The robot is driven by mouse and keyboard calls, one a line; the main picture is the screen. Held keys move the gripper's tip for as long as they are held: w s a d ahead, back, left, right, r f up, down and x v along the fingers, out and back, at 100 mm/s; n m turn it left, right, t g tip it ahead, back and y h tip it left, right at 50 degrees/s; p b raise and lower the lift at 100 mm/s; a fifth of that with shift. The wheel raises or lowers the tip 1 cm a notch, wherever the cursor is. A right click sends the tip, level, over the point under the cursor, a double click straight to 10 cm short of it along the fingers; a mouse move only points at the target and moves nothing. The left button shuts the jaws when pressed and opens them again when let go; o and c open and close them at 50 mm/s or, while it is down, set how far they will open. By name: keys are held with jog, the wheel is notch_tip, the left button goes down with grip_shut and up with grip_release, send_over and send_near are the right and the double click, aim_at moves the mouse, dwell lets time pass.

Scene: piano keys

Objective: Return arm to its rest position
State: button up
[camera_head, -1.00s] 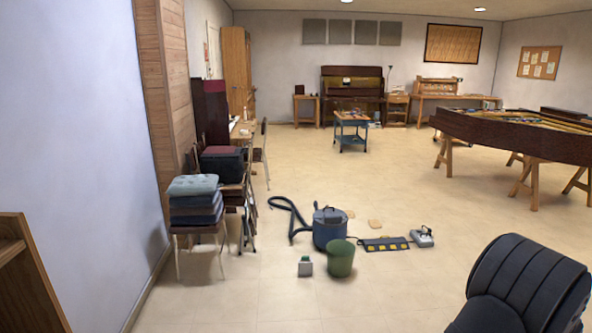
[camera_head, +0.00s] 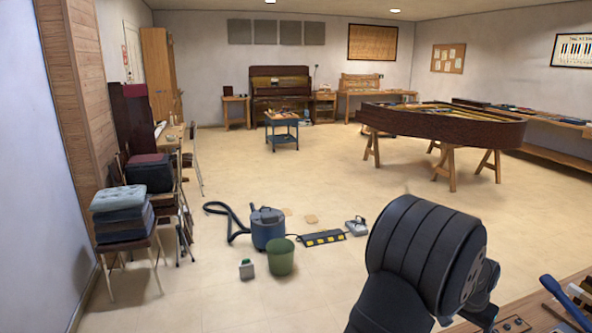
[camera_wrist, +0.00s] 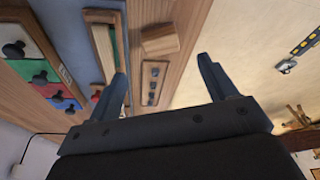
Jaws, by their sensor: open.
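My gripper (camera_wrist: 162,68) shows in the wrist view with its two dark fingers spread wide apart. It is open, with nothing held between the fingers. Beyond them are a wooden workbench and the floor. In the head view, my dark, ribbed arm rises at the lower right, beside the workbench (camera_head: 530,312); the fingers do not show there.
In the wrist view, the bench holds a colored board with black knobs (camera_wrist: 40,70), a wooden block (camera_wrist: 160,40) and a small plate with dark knobs (camera_wrist: 152,83). A blue-handled tool (camera_head: 565,300) lies at lower right. A vacuum (camera_head: 268,229) and green bin (camera_head: 281,257) stand on the floor.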

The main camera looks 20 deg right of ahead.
jog(key=x, duration=1)
notch_tip(320, 180, up, 4)
jog(key=shift+f, duration=0.15)
jog(key=s+a+r, duration=0.1)
jog(key=s+r, duration=0.6)
jog(key=s, duration=0.4)
jog(key=w+a+f, duration=0.1)
jog(key=w+a, duration=0.1)
jog(key=w, duration=0.2)
jog(key=w+a+f+n, duration=0.1)
jog(key=w+a, duration=0.1)
jog(key=w, duration=0.2)
jog(key=w+a+f+n, duration=0.1)
jog(key=w+a, duration=0.2)
jog(key=w, duration=0.1)
jog(key=shift+w+f+y, duration=0.1)
jog(key=shift+f+y, duration=0.05)
jog(key=shift+y, duration=0.15)
jog(key=w+a+f+n, duration=0.2)
jog(key=w+a, duration=0.5)
jog(key=a, duration=0.3)
jog(key=w+a+f+n+t, duration=0.1)
jog(key=w+a+f+n, duration=0.1)
jog(key=w+a, duration=0.4)
jog(key=w+a+f+n+y, duration=0.1)
jog(key=w+a+f+n, duration=0.2)
jog(key=w+a, duration=0.4)
jog(key=a, duration=0.7)
jog(key=shift+w+a+f+t, duration=0.3)
jog(key=shift+w, duration=0.05)
